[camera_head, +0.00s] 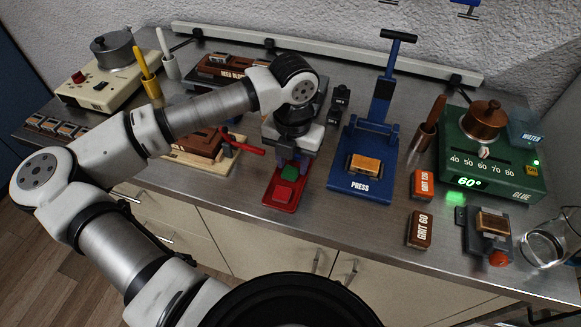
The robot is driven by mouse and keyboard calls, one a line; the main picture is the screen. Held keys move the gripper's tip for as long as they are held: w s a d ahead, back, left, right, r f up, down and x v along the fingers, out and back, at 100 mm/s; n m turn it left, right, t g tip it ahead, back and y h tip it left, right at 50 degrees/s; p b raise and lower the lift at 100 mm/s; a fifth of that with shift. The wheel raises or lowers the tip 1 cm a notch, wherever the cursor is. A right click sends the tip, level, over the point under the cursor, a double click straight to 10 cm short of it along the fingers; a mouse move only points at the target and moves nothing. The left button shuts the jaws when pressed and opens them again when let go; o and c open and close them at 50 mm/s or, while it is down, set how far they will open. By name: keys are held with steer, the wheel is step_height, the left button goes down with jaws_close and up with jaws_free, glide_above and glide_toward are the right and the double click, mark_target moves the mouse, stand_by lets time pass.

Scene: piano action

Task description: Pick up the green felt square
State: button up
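The green felt square (290,173) lies at the back part of a small red tray (283,200), near the front middle of the bench. My gripper (292,163) points down right above the tray. Its two bluish fingers stand apart, one to the left and one to the right of the green felt's back part. The felt's back edge is partly hidden by the gripper. I cannot tell whether the fingertips touch the felt.
A blue press (363,187) stands close right of the tray, with a tall lever. A red-handled clamp (242,143) on a wooden board is close left. The green glue pot heater (490,155) and two grit blocks (420,230) are farther right. The bench front edge is just before the tray.

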steer(key=shift+f, duration=0.2)
steer(key=c, duration=0.6)
